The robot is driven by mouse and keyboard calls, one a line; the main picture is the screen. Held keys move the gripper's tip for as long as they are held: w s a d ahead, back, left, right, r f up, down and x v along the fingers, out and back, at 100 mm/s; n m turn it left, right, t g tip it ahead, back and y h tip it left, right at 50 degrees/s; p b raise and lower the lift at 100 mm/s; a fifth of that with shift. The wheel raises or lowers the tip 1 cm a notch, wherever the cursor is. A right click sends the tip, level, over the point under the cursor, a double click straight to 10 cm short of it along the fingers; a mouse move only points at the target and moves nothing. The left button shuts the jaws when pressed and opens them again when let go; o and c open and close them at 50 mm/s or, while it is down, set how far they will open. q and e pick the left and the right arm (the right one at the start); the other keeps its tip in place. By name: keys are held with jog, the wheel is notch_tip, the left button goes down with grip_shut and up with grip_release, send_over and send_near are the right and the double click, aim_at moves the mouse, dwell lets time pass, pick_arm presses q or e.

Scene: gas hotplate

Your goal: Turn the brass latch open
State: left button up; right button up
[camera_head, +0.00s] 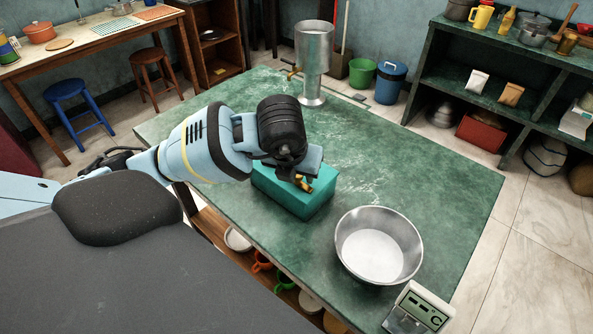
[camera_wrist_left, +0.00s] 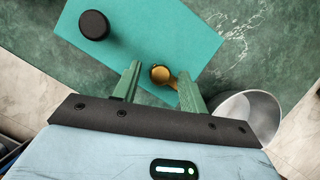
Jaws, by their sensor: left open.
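The brass latch (camera_wrist_left: 161,74) sits on the top of a teal box (camera_wrist_left: 150,38), near one edge, with a rounded head and a short arm. In the head view the latch (camera_head: 303,185) shows partly below my gripper, on the teal box (camera_head: 293,202). My left gripper (camera_wrist_left: 160,76) is open, its two green fingers on either side of the latch, with gaps visible between. Whether a finger touches it I cannot tell. In the head view the left gripper (camera_head: 305,176) is over the box, its fingertips mostly hidden. My right gripper is not in view.
A round black knob (camera_wrist_left: 94,25) is on the box top. A steel bowl (camera_head: 379,246) stands right of the box, near a small digital display (camera_head: 419,309). A steel urn (camera_head: 314,60) with a brass tap stands at the table's back. The green table (camera_head: 430,175) is clear at right.

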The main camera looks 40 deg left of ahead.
pick_arm(q)
jog(key=v, duration=0.7)
jog(key=shift+r+p, duration=0.3)
jog(key=shift+s+d, duration=0.1)
jog(key=shift+s, duration=0.05)
